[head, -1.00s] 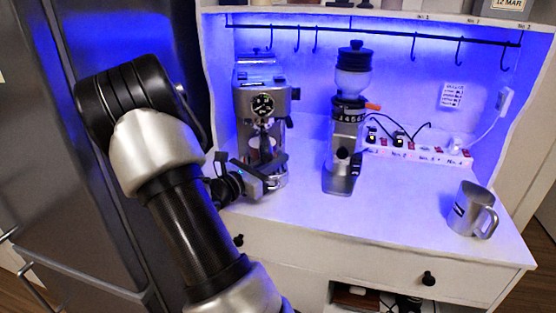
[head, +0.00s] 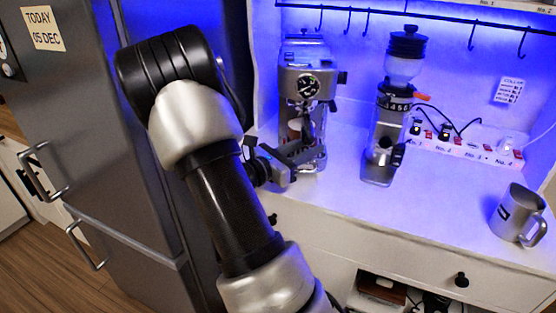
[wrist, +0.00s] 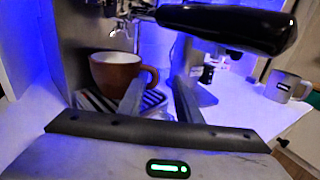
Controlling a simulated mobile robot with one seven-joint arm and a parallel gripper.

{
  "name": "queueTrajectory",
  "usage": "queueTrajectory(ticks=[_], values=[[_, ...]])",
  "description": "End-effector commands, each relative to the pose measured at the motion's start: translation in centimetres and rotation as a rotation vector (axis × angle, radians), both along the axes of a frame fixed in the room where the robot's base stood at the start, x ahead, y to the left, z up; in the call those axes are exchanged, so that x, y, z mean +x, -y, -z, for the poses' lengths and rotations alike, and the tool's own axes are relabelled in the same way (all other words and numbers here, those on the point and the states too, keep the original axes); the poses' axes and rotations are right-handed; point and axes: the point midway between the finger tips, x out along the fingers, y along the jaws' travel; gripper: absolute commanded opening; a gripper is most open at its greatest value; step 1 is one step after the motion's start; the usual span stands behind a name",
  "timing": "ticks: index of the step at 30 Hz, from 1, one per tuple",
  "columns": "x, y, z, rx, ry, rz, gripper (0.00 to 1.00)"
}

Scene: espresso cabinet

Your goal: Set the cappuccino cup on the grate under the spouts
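The cappuccino cup (wrist: 112,73), red-brown outside and white inside, stands upright on the slatted grate (wrist: 154,98) of the espresso machine (head: 309,82). Its handle points right, toward my fingers. In the head view the cup (head: 295,129) shows small, partly behind my gripper. Metal spout parts (wrist: 122,27) hang above and right of the cup; whether they are directly over it I cannot tell. My gripper (wrist: 159,84) is open, its two fingers apart at the front of the grate, close to the handle. Whether a finger touches the handle is unclear.
The portafilter's black handle (wrist: 230,25) sticks out above my fingers. A coffee grinder (head: 388,125) stands right of the machine. A steel mug (head: 517,214) stands at the counter's right. The counter between them is clear. A grey fridge (head: 130,150) is at left.

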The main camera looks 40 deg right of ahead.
Motion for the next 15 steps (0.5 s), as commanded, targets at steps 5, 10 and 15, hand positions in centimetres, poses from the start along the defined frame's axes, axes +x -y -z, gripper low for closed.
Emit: queueTrajectory(ticks=[5,10,15], values=[[0.1,-4.7,-0.1,0.001,-0.001,-0.007,0.31],[0.1,-8.8,-0.1,0.001,-0.001,-0.006,0.31],[-0.1,-11.9,-0.1,0.0,0.0,-0.003,0.31]])
